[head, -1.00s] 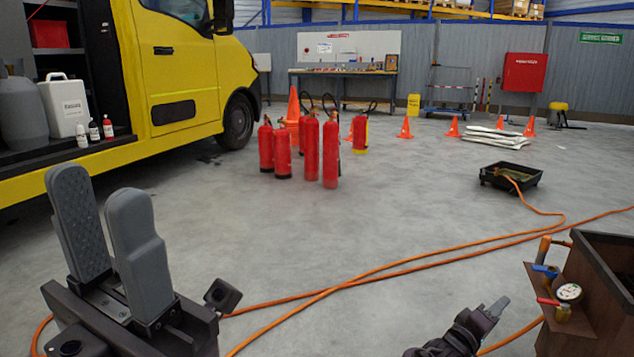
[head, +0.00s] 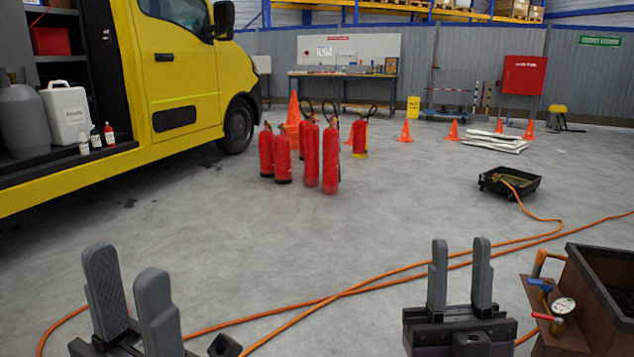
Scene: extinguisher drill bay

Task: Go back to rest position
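My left gripper (head: 130,300) is at the bottom left of the head view. Its two grey fingers point up and stand apart with nothing between them. My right gripper (head: 459,278) is at the bottom, right of the middle. Its two grey fingers also point up, with a clear gap and nothing held. Both grippers are in front of the concrete floor, with the orange hose (head: 340,294) showing behind and between them.
A brown box with valves and a gauge (head: 563,305) stands close to the right of my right gripper. A yellow van (head: 178,70) is at the left. Red extinguishers (head: 330,155) stand mid-floor. A black tray (head: 510,183) lies further right. The floor between is largely clear.

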